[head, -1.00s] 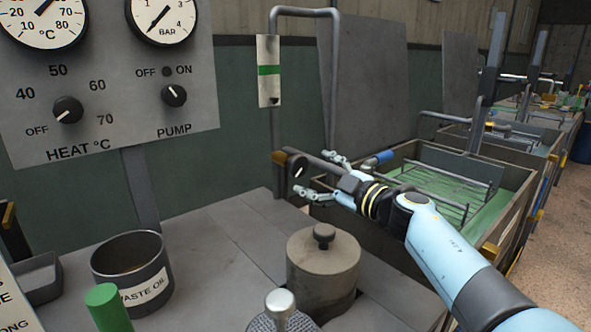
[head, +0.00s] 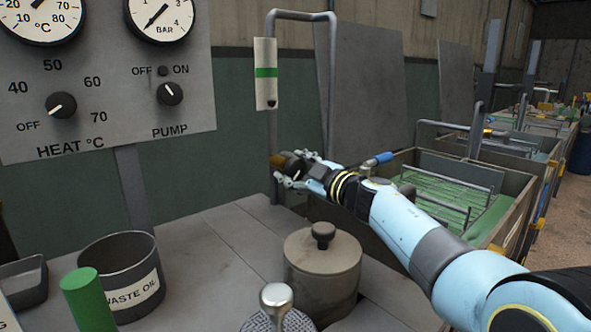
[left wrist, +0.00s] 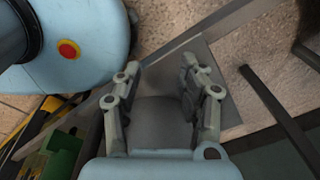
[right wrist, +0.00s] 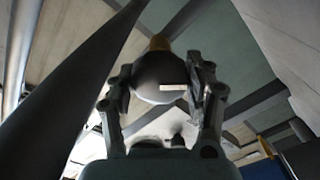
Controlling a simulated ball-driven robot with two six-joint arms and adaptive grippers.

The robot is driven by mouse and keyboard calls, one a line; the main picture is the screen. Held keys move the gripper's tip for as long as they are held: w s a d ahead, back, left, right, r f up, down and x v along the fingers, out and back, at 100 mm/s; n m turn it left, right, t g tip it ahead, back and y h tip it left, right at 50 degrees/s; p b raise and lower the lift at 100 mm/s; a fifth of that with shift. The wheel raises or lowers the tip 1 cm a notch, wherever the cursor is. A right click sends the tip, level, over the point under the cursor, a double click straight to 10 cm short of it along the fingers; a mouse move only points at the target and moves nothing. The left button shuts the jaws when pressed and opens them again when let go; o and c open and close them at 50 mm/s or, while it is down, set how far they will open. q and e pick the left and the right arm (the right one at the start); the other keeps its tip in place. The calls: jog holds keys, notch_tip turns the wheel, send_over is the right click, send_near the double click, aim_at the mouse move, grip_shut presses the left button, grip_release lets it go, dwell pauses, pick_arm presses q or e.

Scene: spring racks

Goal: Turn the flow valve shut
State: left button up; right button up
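A dark round valve knob with a pale mark, the likely flow valve (head: 292,163), sits on a brass fitting on the upright pipe at the middle of the head view. In the right wrist view the knob (right wrist: 160,78) lies between my fingers. My right gripper (head: 297,169) is at the knob with one finger on each side, spread about as wide as the empty left one; firm contact cannot be made out. My left gripper (left wrist: 160,65) is open and empty, and shows only in its own wrist view.
A panel with a heat knob (head: 61,105) and pump knob (head: 170,93) hangs on the left. A waste oil tin (head: 142,293), a green cylinder (head: 88,303) and a lidded pot (head: 322,275) stand on the bench. Wash tanks (head: 515,205) stand at the right.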

jog(key=c, duration=0.5)
jog(key=shift+o, duration=0.2)
jog(key=shift+r+m+p, duration=0.1)
jog(key=shift+m+p, duration=0.8)
jog(key=shift+p, duration=0.2)
jog(key=shift+m+p, duration=0.6)
jog(key=shift+m, duration=0.2)
pick_arm(q)
jog(key=shift+w+r+p, duration=0.15)
jog(key=shift+r+p, duration=0.3)
jog(key=shift+r, duration=0.8)
jog(key=shift+w+r+p, duration=0.1)
jog(key=shift+r+p, duration=0.3)
jog(key=shift+r, duration=0.85)
pick_arm(e)
jog(key=shift+d+m, duration=0.1)
jog(key=shift+m, duration=1.6)
jog(key=o, duration=1.2)
jog(key=shift+c, duration=0.2)
pick_arm(q)
jog(key=shift+a, duration=0.1)
